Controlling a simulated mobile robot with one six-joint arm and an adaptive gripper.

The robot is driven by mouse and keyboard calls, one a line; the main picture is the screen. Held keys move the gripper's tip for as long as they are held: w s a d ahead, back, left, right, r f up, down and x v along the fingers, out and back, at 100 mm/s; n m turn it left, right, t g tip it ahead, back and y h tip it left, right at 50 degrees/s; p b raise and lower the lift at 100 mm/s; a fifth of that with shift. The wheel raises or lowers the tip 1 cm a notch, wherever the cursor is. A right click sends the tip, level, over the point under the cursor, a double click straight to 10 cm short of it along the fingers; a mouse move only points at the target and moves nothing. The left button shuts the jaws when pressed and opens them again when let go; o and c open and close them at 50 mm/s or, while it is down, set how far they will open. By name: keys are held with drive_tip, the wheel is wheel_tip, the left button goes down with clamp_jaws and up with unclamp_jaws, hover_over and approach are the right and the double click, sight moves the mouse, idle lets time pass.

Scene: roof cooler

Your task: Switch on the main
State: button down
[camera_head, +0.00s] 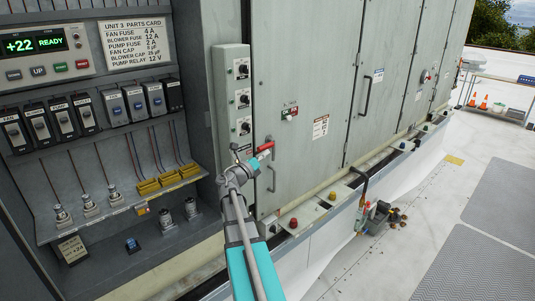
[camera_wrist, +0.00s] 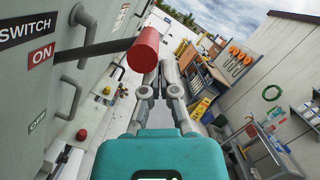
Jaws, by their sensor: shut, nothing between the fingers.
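The main switch is a dark lever with a red grip (camera_wrist: 143,50), standing out from a grey cabinet door. In the wrist view its shaft meets the panel beside the red ON label (camera_wrist: 41,53). The OFF label (camera_wrist: 37,122) is lower on the panel. The red grip (camera_head: 265,147) also shows in the head view, just right of my gripper (camera_head: 250,158). In the wrist view my gripper (camera_wrist: 158,78) is shut and empty, its fingertips close beside the red grip and partly hidden by it. I cannot tell whether they touch.
A green display (camera_head: 35,44) reads +22 READY above several breakers at the left. A grey box with knobs (camera_head: 232,100) stands left of the lever. Door handles (camera_wrist: 70,98) project near it. A workbench (camera_wrist: 205,75) stands farther off. The roof floor at right has free room.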

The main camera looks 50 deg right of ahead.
drive_tip(key=a+f+b, duration=0.1)
drive_tip(key=a, duration=0.9)
drive_tip(key=shift+s+f+b, duration=0.2)
drive_tip(key=shift+f+b, duration=0.15)
idle(0.4)
drive_tip(key=a+f+m+y+b, duration=0.2)
drive_tip(key=a+f+m+y, duration=0.8)
drive_tip(key=a+f+m, duration=0.7)
drive_tip(key=s+a+f+m+y, duration=0.1)
drive_tip(key=a+f+m+y, duration=0.1)
drive_tip(key=a, duration=0.7)
drive_tip(key=s+a+f+m+y+b, duration=0.1)
drive_tip(key=a+f+m+y, duration=0.2)
drive_tip(key=a, duration=0.6)
drive_tip(key=s+a+f+m+y, duration=0.1)
drive_tip(key=a+f+m+y, duration=0.2)
drive_tip(key=a+y, duration=0.2)
drive_tip(key=a, duration=0.3)
drive_tip(key=shift+a+f, duration=0.4)
